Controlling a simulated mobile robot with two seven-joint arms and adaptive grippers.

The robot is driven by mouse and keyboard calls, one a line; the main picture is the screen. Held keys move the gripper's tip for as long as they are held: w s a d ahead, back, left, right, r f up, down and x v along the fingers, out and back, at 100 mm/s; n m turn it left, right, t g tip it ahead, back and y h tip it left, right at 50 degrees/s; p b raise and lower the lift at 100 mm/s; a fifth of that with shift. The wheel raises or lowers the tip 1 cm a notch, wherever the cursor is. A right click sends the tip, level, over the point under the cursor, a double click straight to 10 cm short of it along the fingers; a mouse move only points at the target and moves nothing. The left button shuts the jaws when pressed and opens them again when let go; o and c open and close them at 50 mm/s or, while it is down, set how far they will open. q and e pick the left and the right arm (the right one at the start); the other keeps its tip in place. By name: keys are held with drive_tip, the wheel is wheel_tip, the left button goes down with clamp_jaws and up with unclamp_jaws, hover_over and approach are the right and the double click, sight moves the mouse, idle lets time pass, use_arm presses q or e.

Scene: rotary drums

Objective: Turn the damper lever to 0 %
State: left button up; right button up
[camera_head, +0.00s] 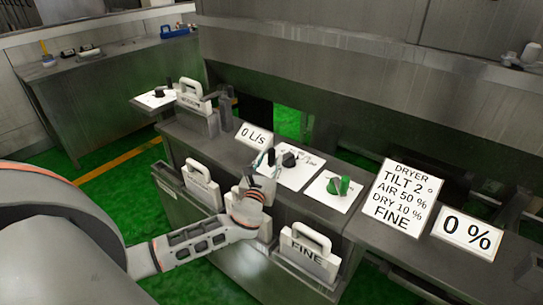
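A white plate (299,172) with a black knob (289,159) lies on the grey bench, beside a "0 L/s" sign (254,136). A second white plate to its right carries a green knob (338,186). A third black knob (158,92) sits on a plate at the far left end. I cannot tell which of these is the damper lever; their labels are too small to read. My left gripper (265,165) is at the left edge of the first plate, close to its black knob. Its fingers are too small and partly hidden to judge. My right gripper is not in view.
A "0 %" sign (467,234) stands at the right, beside a sign reading "DRYER, TILT 2°, AIR 50 %, DRY 10 %, FINE" (403,197). A white-handled box marked "FINE" (309,252) hangs on the bench front. Other handled boxes are left of it.

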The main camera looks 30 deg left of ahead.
sight(271, 157)
use_arm(q)
drive_tip(key=shift+x, duration=1.65)
clamp_jaws()
